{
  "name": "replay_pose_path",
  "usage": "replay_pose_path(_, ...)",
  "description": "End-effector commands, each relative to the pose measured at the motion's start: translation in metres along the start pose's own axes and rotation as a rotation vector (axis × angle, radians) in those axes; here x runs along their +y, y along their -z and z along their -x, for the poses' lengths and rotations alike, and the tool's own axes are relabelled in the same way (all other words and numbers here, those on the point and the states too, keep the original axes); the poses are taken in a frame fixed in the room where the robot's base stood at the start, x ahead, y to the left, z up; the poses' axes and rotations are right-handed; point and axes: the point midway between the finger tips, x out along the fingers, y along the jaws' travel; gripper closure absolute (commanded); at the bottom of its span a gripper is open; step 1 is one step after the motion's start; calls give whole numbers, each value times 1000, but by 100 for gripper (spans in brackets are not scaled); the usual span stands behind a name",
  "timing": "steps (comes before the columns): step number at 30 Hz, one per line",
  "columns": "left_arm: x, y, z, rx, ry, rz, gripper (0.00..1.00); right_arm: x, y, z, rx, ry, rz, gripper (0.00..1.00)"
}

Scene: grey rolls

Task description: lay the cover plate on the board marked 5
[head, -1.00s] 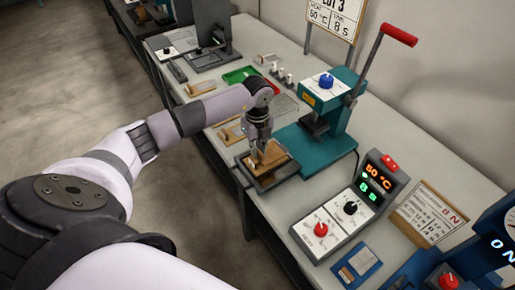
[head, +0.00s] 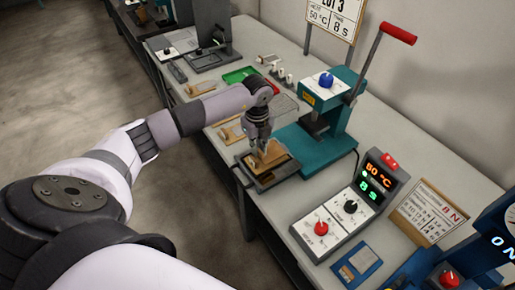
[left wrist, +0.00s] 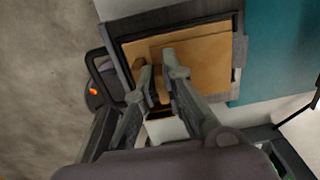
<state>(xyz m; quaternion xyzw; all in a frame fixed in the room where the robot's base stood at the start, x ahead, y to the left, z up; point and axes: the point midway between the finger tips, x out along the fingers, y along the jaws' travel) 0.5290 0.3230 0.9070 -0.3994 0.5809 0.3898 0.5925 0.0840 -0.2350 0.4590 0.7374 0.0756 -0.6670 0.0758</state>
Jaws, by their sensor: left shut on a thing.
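My left gripper (head: 260,147) points down over a dark shallow tray (head: 272,182) in front of the teal press. It is shut on the small grip of a tan cover plate (head: 275,155). In the left wrist view the gripper (left wrist: 160,75) pinches the grip, and the plate (left wrist: 208,60) shows beyond the fingers. A brown board surface (left wrist: 145,43) shows beside the plate, inside the dark tray frame (left wrist: 240,50). I cannot read a 5 on it, and I cannot tell whether plate and board touch. My right gripper is not in view.
The teal press (head: 325,110) with a red-ended lever stands just behind the tray. A control box (head: 350,205) with lit digits is at the right. A green tray (head: 238,75) and small tan boards lie farther back on the bench. The bench's front edge is close.

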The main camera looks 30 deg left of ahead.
Motion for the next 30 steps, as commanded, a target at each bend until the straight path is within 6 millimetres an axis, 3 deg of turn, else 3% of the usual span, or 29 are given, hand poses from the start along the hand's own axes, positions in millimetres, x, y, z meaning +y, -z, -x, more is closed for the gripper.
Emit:
replay_pose_path(1, 9, 5, -16, 8, -29, -3, 100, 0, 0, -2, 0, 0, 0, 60)
replay_pose_path(30, 6, -1, -9, -6, -23, 0, 100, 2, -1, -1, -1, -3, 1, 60)
